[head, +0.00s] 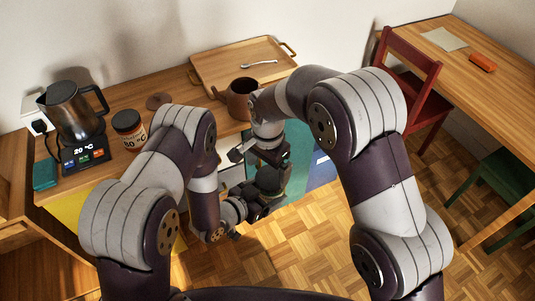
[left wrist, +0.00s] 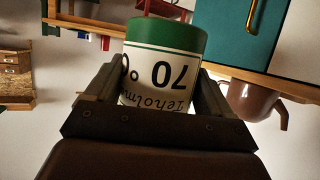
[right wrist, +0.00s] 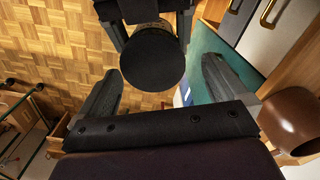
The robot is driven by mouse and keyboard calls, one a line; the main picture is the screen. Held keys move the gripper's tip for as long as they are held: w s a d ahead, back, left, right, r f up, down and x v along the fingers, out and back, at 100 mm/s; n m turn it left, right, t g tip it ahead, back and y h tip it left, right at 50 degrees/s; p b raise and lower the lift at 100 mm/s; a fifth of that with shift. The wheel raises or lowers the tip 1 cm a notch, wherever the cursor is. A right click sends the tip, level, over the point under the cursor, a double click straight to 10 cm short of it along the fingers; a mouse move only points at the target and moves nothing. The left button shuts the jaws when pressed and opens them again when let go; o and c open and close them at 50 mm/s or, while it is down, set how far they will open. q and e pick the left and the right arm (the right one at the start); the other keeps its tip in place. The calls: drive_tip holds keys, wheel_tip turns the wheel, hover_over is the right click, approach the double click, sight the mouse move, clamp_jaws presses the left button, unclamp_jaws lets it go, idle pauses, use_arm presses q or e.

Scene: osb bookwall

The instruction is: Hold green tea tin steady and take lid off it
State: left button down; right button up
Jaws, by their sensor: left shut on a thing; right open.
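The green tea tin (left wrist: 165,70) has a green band and a white label reading 70 °; it appears upside down in the left wrist view. My left gripper (left wrist: 157,82) is shut on its sides, and the gripper hides part of it. In the head view my right gripper (head: 267,151) is close above the left one, and the tin is mostly hidden.
A brown teapot (head: 241,98) stands near the counter's front edge, close to my right gripper. A tray (head: 215,77) with a spoon lies behind it. A kettle (head: 72,112), an 80 °C jar (head: 129,130) and a brown disc (head: 158,101) stand left. A red chair (head: 424,75) is right.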

sight(269, 181)
drive_tip(key=shift+f, duration=1.1)
drive_tip(key=c, duration=1.4)
drive_tip(key=shift+c, duration=0.4)
drive_tip(key=n, duration=0.2)
drive_tip(key=shift+s+n, duration=0.25)
drive_tip(key=shift+n, duration=0.15)
drive_tip(key=shift+c, duration=1.2)
drive_tip(key=n, duration=0.2)
drive_tip(key=shift+s+n, duration=0.2)
drive_tip(key=shift+n, duration=0.2)
drive_tip(key=shift+c, duration=0.2)
drive_tip(key=n, duration=0.3)
drive_tip(key=shift+s+d+n+t, duration=0.15)
drive_tip(key=shift+s+n+t, duration=0.15)
drive_tip(key=shift+s+n, duration=0.1)
drive_tip(key=shift+c, duration=0.2)
drive_tip(key=shift+d+f+n, duration=0.15)
drive_tip(key=shift+n, duration=0.15)
drive_tip(key=o, duration=1.1)
drive_tip(key=shift+o, duration=0.2)
